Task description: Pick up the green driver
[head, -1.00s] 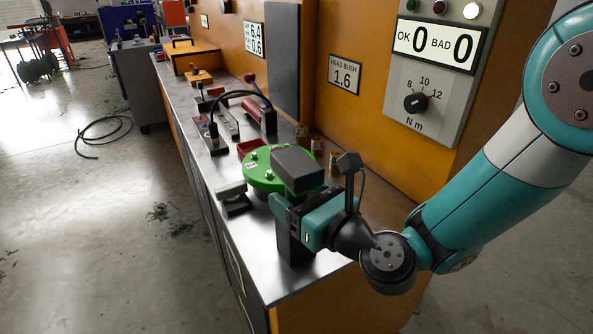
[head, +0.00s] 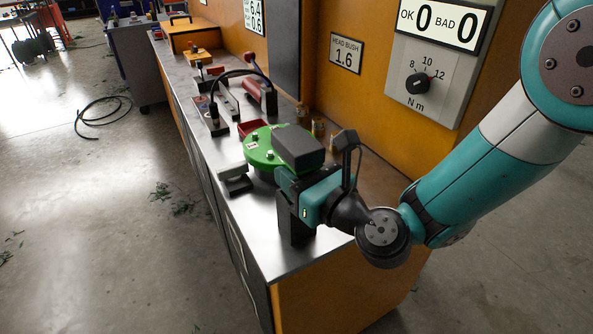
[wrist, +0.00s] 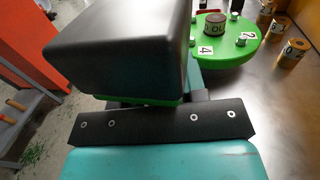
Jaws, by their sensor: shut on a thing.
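My gripper (head: 306,200), teal with dark parts, is over the near end of the steel-topped bench (head: 262,248). It is shut on what looks like the green driver. The driver shows as a big dark block (head: 299,147) above the jaws, with a narrow green strip under it. In the wrist view the dark block (wrist: 118,48) fills the upper left, and the green strip (wrist: 155,102) shows under its edge. Most of the driver's body and the jaw tips are hidden. I cannot tell whether the driver touches the bench.
A green round plate (head: 259,155) with bolts and number tags stands just behind the driver. Small labelled cylinders (wrist: 289,54) stand to its right. A grey holder (head: 236,178) is at its left. A red tray (head: 252,128) and other tools lie farther back.

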